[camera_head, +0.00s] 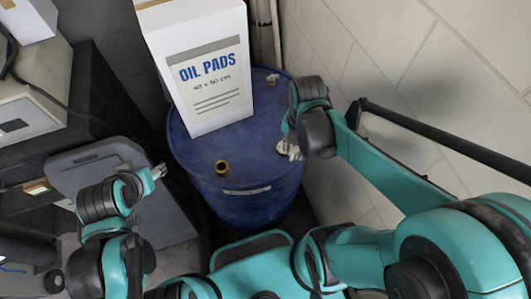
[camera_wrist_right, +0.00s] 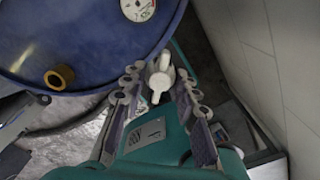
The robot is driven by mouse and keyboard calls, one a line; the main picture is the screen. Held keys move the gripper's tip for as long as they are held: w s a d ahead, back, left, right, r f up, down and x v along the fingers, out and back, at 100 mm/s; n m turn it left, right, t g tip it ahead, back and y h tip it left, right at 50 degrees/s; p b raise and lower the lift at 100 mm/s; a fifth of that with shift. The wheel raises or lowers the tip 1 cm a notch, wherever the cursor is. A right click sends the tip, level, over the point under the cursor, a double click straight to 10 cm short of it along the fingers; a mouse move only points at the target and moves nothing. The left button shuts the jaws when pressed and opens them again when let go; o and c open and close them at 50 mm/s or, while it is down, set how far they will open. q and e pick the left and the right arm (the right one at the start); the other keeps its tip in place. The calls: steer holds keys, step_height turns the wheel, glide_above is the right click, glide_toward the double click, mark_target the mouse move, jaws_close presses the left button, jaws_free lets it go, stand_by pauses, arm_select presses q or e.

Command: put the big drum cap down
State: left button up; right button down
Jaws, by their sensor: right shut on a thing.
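The big drum cap (camera_wrist_right: 160,78) is a pale, lobed piece between the fingertips of my right gripper (camera_wrist_right: 158,82) in the right wrist view. It appears just outside the drum's edge there; its height above the drum is hard to judge. In the head view my right gripper (camera_head: 290,150) is at the right edge of the blue drum (camera_head: 243,190), largely hidden by its own wrist.
A white OIL PADS box (camera_head: 210,85) stands on the drum top. A pale round disc (camera_wrist_right: 138,8) lies on the drum in the wrist view. A tiled wall (camera_head: 400,60) is close on the right. A grey lidded bin (camera_head: 100,160) stands at left. The front drum top is mostly clear.

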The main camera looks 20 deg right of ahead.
steer(key=w+a+f+b, duration=0.1)
steer(key=w+a+f, duration=0.1)
steer(key=w+a+f+b, duration=0.1)
steer(key=w+a+f, duration=0.1)
steer(key=w, duration=0.1)
steer(key=w+a+f+b, duration=0.1)
steer(key=w+a+f, duration=0.1)
steer(key=w, duration=0.1)
steer(key=shift+w+a+f, duration=0.1)
steer(key=shift+a+f, duration=0.05)
steer(key=shift+f, duration=0.05)
step_height(320, 180, down, 4)
steer(key=shift+b, duration=1.1)
steer(key=shift+r, duration=0.1)
steer(key=shift+f, duration=0.2)
steer(key=c, duration=1.2)
jaws_free()
steer(key=shift+o, duration=0.2)
steer(key=shift+r, duration=0.1)
